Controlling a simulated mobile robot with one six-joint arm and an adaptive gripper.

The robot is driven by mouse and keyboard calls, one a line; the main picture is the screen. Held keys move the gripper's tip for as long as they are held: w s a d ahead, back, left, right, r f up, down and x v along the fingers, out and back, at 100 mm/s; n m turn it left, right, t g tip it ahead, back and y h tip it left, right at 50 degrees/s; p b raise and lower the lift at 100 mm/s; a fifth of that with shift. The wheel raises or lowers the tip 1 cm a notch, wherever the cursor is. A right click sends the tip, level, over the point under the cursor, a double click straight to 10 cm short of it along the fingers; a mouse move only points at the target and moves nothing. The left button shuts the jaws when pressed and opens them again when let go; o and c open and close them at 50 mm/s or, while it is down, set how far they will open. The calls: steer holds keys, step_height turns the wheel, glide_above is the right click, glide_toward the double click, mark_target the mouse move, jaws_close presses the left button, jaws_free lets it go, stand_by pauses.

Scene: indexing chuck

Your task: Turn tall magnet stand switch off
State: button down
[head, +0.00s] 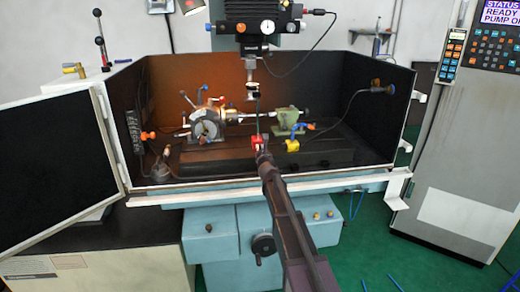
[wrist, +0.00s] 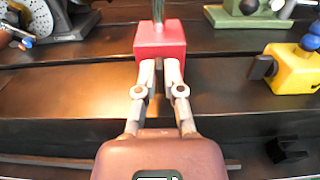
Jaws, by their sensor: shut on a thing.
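The tall magnet stand has a red block base (head: 257,142) with a thin upright rod (head: 258,117), standing on the dark machine table. In the wrist view the red base (wrist: 159,36) is straight ahead at the top middle, with the grey rod rising from it. My gripper (head: 262,153) reaches in from the front. In the wrist view the fingertips of my gripper (wrist: 160,68) are close together at the base's front face, shut on the stand's switch. The switch is hidden between the fingers, so its position cannot be told.
A yellow magnet base (wrist: 293,68) with blue knobs and a dark side knob stands to the right. The indexing chuck (head: 207,122) is left and the green tailstock (head: 286,119) is right behind. The grinder head (head: 257,27) hangs above. Dark walls enclose the table.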

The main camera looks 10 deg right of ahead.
steer(key=shift+a+n, duration=0.1)
steer(key=shift+n, duration=0.3)
steer(key=n, duration=0.3)
steer(key=shift+a+n, duration=0.15)
steer(key=shift+n, duration=0.15)
steer(key=n, duration=0.4)
steer(key=shift+a+f+n, duration=0.1)
steer(key=shift+n, duration=0.2)
steer(key=n, duration=0.4)
steer(key=shift+a+f, duration=0.1)
steer(key=shift+f, duration=0.05)
steer(key=n, duration=0.5)
steer(key=shift+f+b, duration=0.15)
steer(key=shift+b, duration=0.25)
steer(key=c, duration=0.8)
jaws_free()
steer(key=shift+o, duration=0.2)
